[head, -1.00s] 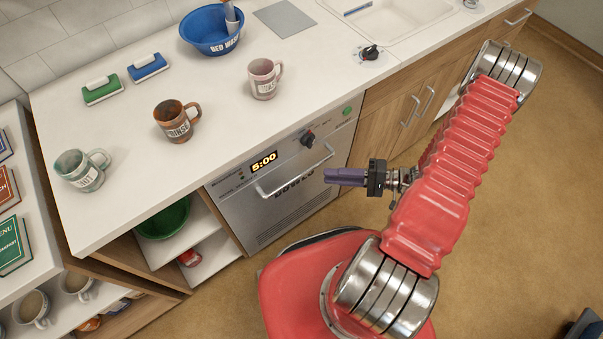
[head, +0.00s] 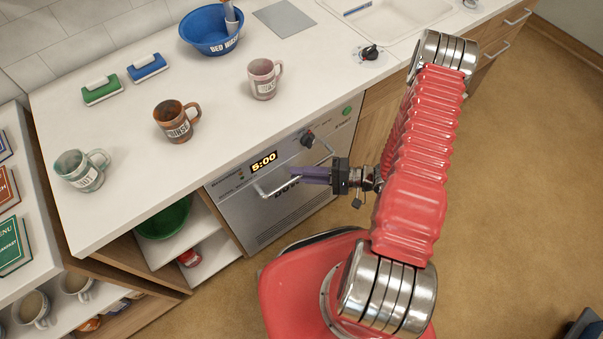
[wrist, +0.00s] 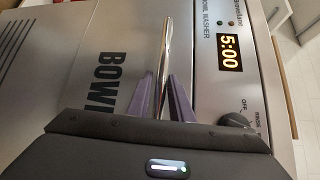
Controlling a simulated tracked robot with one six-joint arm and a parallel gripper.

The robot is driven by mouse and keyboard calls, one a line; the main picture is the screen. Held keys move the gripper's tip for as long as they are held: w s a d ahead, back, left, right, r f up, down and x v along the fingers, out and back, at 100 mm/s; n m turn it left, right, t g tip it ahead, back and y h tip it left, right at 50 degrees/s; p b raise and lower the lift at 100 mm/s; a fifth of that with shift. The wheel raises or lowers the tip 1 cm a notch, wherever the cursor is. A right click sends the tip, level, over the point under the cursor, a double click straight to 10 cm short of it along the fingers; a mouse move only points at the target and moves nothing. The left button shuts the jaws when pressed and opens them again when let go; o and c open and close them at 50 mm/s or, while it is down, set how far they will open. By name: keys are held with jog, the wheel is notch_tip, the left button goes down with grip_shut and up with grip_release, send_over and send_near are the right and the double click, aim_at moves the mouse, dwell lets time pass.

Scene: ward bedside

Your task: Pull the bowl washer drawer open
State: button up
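The bowl washer (head: 265,222) is a silver front under the counter, with a lit 5:00 display and a dark knob. Its drawer looks shut. A metal bar handle (head: 269,190) crosses the front; in the wrist view the handle (wrist: 164,45) runs between my two purple fingers. My gripper (head: 292,175) is at the handle, right of its left end. The fingers hide part of the handle in the head view.
The counter above holds a rinse mug (head: 176,122), a pink mug (head: 264,80), a pale mug (head: 79,171) and a blue bowl (head: 211,32). Open shelves with a green bowl (head: 164,219) lie left of the washer.

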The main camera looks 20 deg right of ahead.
jog(key=shift+c, duration=0.4)
grip_shut()
jog(key=shift+s, duration=0.1)
